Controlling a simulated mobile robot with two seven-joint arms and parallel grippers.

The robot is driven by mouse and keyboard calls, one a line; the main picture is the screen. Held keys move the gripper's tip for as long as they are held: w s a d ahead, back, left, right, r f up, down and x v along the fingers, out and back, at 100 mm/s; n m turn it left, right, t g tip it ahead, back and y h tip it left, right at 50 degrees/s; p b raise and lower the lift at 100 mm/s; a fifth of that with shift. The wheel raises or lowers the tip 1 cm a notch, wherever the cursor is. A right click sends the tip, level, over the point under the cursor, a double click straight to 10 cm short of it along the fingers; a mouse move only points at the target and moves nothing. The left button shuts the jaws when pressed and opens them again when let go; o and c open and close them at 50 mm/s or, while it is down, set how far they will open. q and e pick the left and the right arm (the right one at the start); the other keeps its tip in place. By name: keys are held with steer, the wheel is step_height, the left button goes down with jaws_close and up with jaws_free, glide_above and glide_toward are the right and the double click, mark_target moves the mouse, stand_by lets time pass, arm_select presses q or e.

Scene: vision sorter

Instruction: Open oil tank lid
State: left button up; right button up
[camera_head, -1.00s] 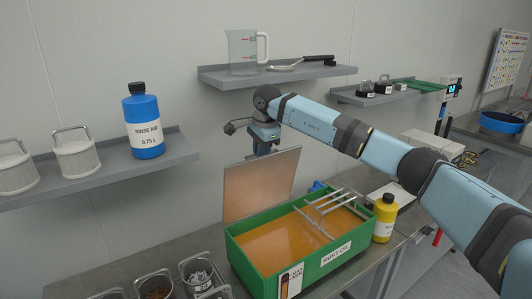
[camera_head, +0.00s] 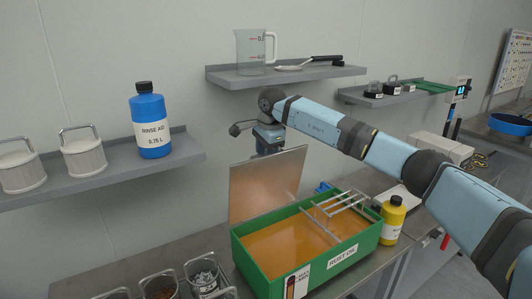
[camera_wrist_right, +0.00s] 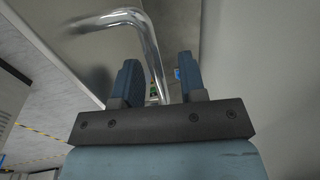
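The green oil tank (camera_head: 304,270), labelled "RUST OIL", stands on the bench with orange oil showing inside. Its flat metal lid (camera_head: 265,185) stands raised, nearly upright, along the tank's back left edge. My right arm reaches in from the right, and its wrist is behind the lid's top edge. The right gripper's fingertips are hidden there in the head view. In the right wrist view, my right gripper (camera_wrist_right: 159,80) has its fingers apart, with a bent shiny metal handle (camera_wrist_right: 152,50) passing between them and gaps on both sides. My left gripper is not in view.
A metal rack (camera_head: 335,210) sits over the tank's right part. A yellow bottle (camera_head: 392,222) stands right of the tank, and small baskets (camera_head: 203,276) front left. Wall shelves hold a blue bottle (camera_head: 150,125), a jug (camera_head: 250,52) and other items.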

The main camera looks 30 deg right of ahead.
step_height(320, 180, up, 13)
steer(key=s+b, duration=0.1)
steer(key=s, duration=0.1)
steer(key=shift+s+r, duration=0.15)
steer(key=shift+s, duration=0.05)
steer(key=shift+d, duration=0.1)
stand_by(0.4)
